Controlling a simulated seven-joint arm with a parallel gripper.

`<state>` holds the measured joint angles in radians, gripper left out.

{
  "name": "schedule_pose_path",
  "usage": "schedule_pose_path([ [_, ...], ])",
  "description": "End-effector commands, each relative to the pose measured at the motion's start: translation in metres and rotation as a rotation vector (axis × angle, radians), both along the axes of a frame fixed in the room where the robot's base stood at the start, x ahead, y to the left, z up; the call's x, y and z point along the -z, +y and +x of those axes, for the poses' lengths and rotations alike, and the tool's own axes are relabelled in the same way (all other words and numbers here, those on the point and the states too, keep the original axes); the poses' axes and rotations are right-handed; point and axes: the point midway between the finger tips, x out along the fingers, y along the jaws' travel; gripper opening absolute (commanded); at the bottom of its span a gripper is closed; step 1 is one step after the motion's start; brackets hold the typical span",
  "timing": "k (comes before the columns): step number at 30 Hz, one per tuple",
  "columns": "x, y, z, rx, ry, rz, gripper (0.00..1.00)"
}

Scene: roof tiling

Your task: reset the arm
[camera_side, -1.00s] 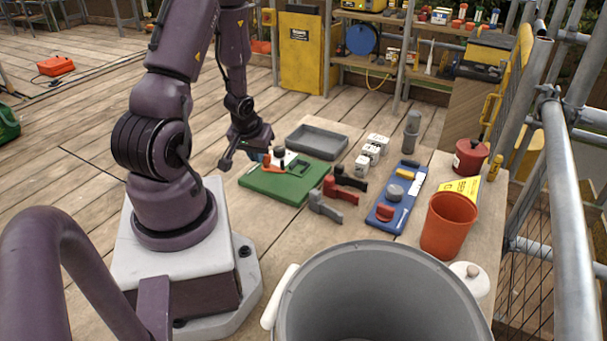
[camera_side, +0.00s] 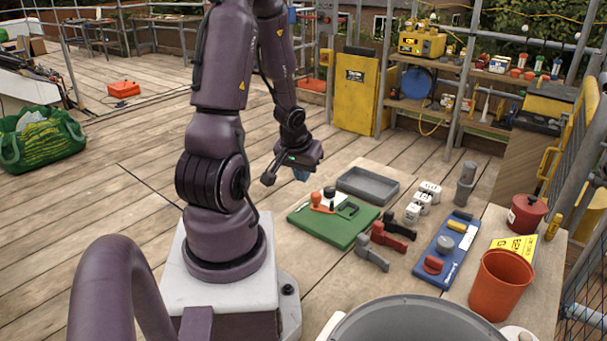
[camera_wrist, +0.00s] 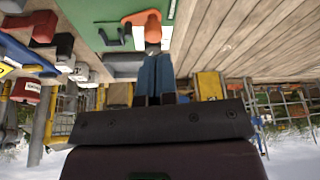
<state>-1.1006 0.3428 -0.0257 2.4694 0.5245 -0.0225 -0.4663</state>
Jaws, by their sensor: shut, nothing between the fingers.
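My gripper (camera_side: 301,175) hangs in the air behind and to the left of the green board in the side view, clear of it. Its blue fingers are shut together with nothing between them in the wrist view (camera_wrist: 154,62). The green board (camera_side: 315,228) lies on the worktop and carries an orange-handled tool (camera_side: 322,204) and a dark green handle-shaped piece (camera_side: 347,210). The orange handle also shows just past the fingertips in the wrist view (camera_wrist: 141,18). My arm stands bent above its pale base.
A grey tray (camera_side: 368,186) lies behind the board. Clamps (camera_side: 388,238), white blocks (camera_side: 421,203) and a blue board (camera_side: 446,250) are to its right. An orange pot (camera_side: 500,285), red pot (camera_side: 526,214) and large grey bin (camera_side: 420,320) stand nearer the right. The left deck is largely clear.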

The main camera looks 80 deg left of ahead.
Motion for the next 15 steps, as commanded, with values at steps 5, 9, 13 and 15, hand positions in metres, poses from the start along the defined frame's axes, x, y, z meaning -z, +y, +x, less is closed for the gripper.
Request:
schedule_pose_path([
  [5,0.000,0.000,0.000,0.000,0.000,0.000,0.00],
  [9,0.000,0.000,0.000,0.003,0.001,0.001,0.00],
  [13,0.003,-0.005,-0.008,0.024,0.055,-0.025,0.00],
  [15,0.005,-0.011,-0.017,0.024,0.111,-0.063,0.00],
])
